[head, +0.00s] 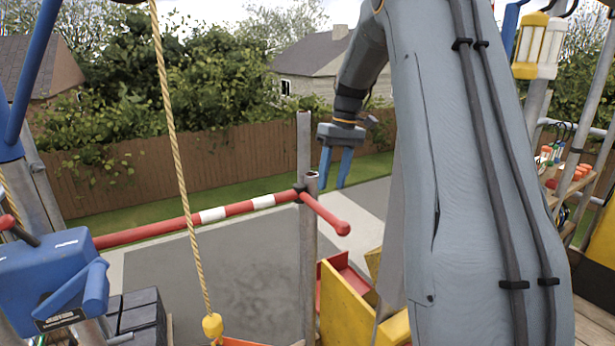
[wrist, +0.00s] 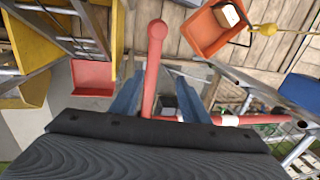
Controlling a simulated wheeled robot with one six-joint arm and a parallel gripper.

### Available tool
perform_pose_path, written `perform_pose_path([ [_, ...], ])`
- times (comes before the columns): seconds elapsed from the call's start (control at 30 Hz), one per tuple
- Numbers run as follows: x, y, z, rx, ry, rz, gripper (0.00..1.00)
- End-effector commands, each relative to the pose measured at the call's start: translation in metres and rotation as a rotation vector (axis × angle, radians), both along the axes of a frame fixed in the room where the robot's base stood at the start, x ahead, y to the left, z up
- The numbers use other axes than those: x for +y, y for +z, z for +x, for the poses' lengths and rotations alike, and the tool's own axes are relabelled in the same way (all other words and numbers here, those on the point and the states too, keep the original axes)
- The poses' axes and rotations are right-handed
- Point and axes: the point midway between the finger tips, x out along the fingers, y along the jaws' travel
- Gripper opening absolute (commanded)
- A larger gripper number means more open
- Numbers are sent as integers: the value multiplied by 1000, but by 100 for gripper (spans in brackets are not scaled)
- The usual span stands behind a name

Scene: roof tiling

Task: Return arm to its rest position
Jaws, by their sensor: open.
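My gripper (head: 336,167) hangs from my grey arm in the head view, fingers pointing down, above and behind the red end of the guard rail. Its two blue fingers are apart with nothing between them that it holds. In the wrist view my gripper (wrist: 162,98) shows its blue fingers spread, with the red rail end (wrist: 157,32) seen beyond and between them. My arm covers much of the right half of the head view.
A red and white rail (head: 215,214) crosses to a metal post (head: 306,240). A rope (head: 178,150) hangs at left near a blue winch (head: 50,280). A yellow chute (head: 345,307) stands below. An orange tray (wrist: 212,32) sits on wooden planks (wrist: 182,55).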

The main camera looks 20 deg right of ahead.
Motion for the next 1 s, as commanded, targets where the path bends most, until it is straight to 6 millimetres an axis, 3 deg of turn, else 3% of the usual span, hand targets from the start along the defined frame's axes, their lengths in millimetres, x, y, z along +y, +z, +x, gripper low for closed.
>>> perform_pose_path([
  [0.2, 0, 0, 0, 0, 0, 0, 42],
  [0.33, 18, -9, -11, 1, -12, -18, 42],
  [0.43, 44, -22, -30, -3, -31, -49, 42],
  [0.57, 85, -47, -69, -20, -64, -97, 42],
  [0.8, 149, -93, -164, -77, -112, -164, 42],
  [1.0, 176, -120, -229, -121, -135, -183, 42],
])
